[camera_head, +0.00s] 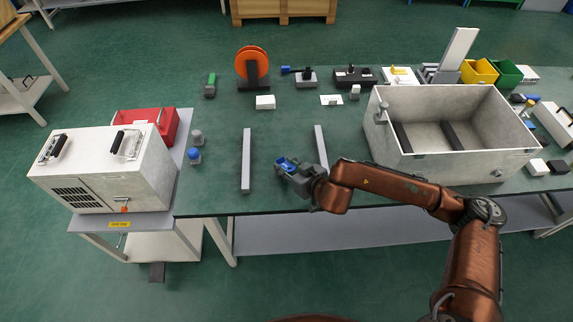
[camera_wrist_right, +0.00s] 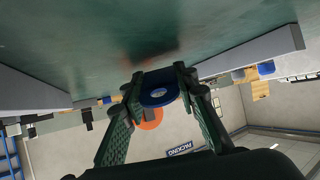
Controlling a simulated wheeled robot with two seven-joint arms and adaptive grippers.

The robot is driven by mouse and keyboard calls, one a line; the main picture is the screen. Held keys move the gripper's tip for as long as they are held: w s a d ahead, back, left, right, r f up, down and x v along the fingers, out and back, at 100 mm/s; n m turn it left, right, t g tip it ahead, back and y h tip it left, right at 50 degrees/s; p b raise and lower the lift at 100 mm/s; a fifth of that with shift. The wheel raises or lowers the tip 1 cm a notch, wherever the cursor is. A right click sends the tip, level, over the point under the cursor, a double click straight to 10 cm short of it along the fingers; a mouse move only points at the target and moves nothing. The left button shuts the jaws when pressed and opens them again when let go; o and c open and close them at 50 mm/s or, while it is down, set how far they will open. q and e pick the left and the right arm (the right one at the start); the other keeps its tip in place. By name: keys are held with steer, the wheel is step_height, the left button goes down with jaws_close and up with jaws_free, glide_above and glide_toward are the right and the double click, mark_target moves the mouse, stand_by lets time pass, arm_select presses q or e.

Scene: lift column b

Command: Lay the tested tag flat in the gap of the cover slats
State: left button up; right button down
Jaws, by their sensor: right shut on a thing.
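My right gripper (camera_head: 284,168) is shut on a blue tag (camera_head: 288,161), above the green table. In the right wrist view the tag (camera_wrist_right: 158,88) is pinched between both fingertips (camera_wrist_right: 160,86). It looks like a small blue piece with a rounded end and a pale oval mark. Two long grey slats lie on the table with a wide bare gap between them: a left slat (camera_head: 246,160) and a right slat (camera_head: 320,145). The gripper is over this gap, nearer the right slat. The tag's height above the table is hard to tell. My left gripper is not in view.
A big open grey box (camera_head: 455,94) stands right of the slats. At left are a white case (camera_head: 105,170), a red box (camera_head: 150,122) and a blue-capped item (camera_head: 194,156). An orange reel (camera_head: 252,62) and small fixtures line the back. The table (camera_head: 280,132) between the slats is bare.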

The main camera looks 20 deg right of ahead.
steer(key=shift+f+b, duration=0.3)
steer(key=shift+f, duration=0.1)
stand_by(0.7)
steer(key=c, duration=1.4)
jaws_free()
steer(key=shift+c, duration=0.2)
steer(key=shift+r, duration=0.1)
steer(key=shift+r+p, duration=0.65)
steer(key=shift+r, duration=1.05)
steer(key=shift+r+p, duration=0.45)
steer(key=shift+r, duration=0.85)
